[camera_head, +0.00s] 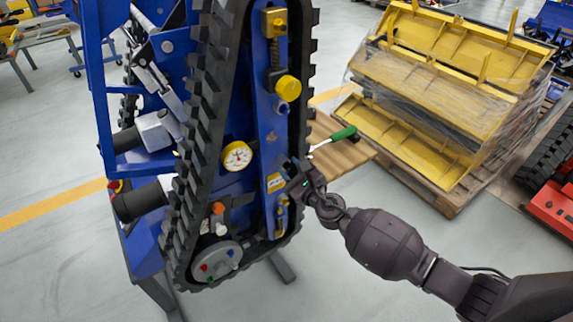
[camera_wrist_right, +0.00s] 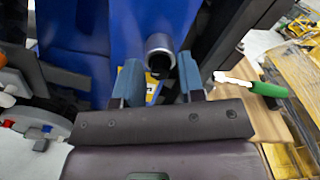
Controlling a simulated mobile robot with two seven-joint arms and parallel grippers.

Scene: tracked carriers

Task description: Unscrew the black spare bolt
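My right gripper (camera_head: 294,173) is at the blue side plate (camera_head: 270,130) of the tracked carrier, just right of a yellow label. In the right wrist view its two blue-grey fingers stand apart, so the gripper (camera_wrist_right: 159,75) is open. A grey metal cylinder (camera_wrist_right: 160,46) sticks out of the blue plate, beyond and between the fingertips. A dark part (camera_wrist_right: 160,63) shows at its end; it may be the black spare bolt, but I cannot tell for sure. In the head view the gripper hides this spot. My left gripper is not in view.
A green-handled tool (camera_head: 338,138) lies on a wooden surface (camera_head: 345,158) right of the carrier, close to my right wrist. The black track (camera_head: 205,130) runs beside the plate. Yellow parts (camera_head: 455,60) are stacked on a pallet at right.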

